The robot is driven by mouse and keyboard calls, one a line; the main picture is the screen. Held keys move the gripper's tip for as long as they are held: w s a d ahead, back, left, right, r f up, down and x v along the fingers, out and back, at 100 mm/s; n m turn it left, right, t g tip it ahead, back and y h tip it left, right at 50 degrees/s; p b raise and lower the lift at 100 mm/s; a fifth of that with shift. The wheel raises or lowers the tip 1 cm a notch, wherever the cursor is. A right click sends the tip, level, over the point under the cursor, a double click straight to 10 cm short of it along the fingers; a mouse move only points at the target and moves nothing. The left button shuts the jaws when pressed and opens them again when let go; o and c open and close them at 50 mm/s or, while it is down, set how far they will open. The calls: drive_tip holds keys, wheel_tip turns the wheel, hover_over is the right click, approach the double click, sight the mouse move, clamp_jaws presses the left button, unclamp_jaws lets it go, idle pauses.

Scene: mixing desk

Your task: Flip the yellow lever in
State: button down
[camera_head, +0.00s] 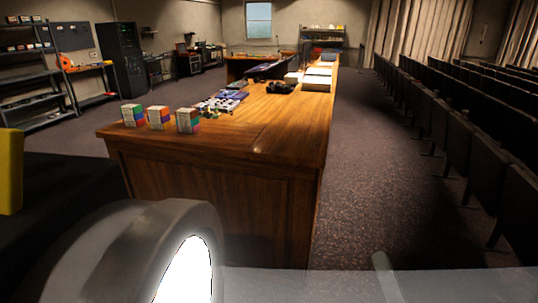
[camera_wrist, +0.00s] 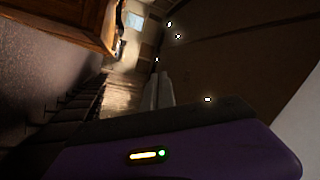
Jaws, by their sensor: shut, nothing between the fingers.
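A yellow upright block (camera_head: 10,171) is cut off by the left edge of the head view. I cannot tell whether it is the yellow lever. No lever shows clearly in either view. My gripper (camera_wrist: 158,88) shows in the wrist view as pale narrow fingers, close together, with nothing between them. They extend beyond a dark, purple-sided housing, which seems to be mine. No contact with anything is visible. In the head view my arm fills the lower foreground, and the gripper cannot be made out there.
A long wooden desk (camera_head: 225,147) stands ahead, with several small colored boxes (camera_head: 158,118) near its front left edge. Rows of dark seats (camera_head: 470,150) line the right. Dark shelving (camera_head: 35,85) stands at the far left. The carpeted aisle (camera_head: 385,180) is clear.

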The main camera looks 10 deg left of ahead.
drive_tip(key=w+a+r+n+g+y+b, duration=0.1)
drive_tip(key=a+r+g+y, duration=0.3)
drive_tip(key=a+r+y, duration=0.45)
drive_tip(key=w+a+r+n+g+y, duration=0.15)
drive_tip(key=a+r+g+y, duration=0.35)
drive_tip(key=r, duration=0.6)
drive_tip(key=s+a+r+n+g+y, duration=0.3)
drive_tip(key=s+a+r+g, duration=0.3)
drive_tip(key=g, duration=0.3)
drive_tip(key=n+g+h, duration=0.1)
drive_tip(key=g+h, duration=0.3)
drive_tip(key=g, duration=0.4)
approach(85, 177)
wheel_tip(85, 177, up, 2)
drive_tip(key=shift+r, duration=0.25)
drive_tip(key=shift+a, duration=0.1)
drive_tip(key=p+x, duration=0.2)
drive_tip(key=x, duration=0.7)
drive_tip(key=shift+s+a+r, duration=0.1)
drive_tip(key=shift+a+r, duration=0.05)
drive_tip(key=shift+a, duration=0.2)
